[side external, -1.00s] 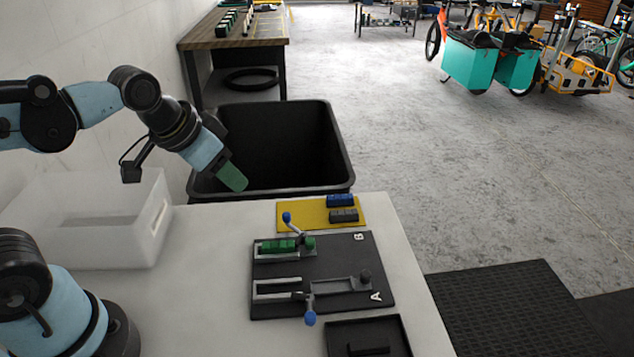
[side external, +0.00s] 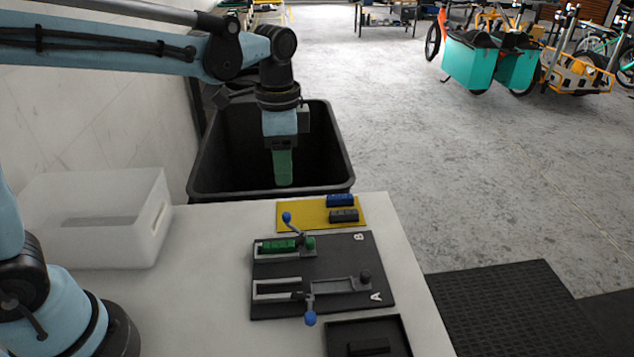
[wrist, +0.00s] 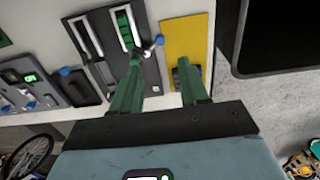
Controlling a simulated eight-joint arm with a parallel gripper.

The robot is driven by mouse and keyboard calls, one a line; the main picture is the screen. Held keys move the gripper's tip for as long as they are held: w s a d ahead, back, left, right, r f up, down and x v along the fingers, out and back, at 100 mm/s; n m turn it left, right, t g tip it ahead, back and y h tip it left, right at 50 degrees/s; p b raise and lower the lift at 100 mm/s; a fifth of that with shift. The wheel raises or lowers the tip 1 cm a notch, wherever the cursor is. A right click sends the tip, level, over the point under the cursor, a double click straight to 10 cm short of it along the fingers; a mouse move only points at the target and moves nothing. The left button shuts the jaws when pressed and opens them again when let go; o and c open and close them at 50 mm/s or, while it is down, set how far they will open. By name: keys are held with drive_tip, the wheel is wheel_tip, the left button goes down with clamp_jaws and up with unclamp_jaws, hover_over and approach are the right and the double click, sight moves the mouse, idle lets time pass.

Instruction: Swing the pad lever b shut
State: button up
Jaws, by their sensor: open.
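Fixture B on the black board (side external: 329,268) holds a green pad (side external: 278,245) in its channel. Its pad lever b has a blue knob (side external: 287,217) and stands out from the channel toward the yellow mat; the knob also shows in the wrist view (wrist: 159,40). My gripper (side external: 283,183) points down, apart from the lever, above and beyond it on the black bin's side. In the wrist view my gripper (wrist: 159,65) has its two green fingers spread, with nothing between them. The knob appears between the fingers, farther off.
The yellow mat (side external: 296,215) carries a blue block (side external: 340,200) and a grey block (side external: 343,215). Fixture A's lever knob (side external: 310,318) sticks out toward the front. A black bin (side external: 340,165), a white box (side external: 85,230) and a black tray (side external: 335,340) surround the work.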

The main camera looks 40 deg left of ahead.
sight(287, 214)
wheel_tip(287, 214, down, 11)
drive_tip(key=shift+r, duration=0.2)
idle(0.4)
clamp_jaws()
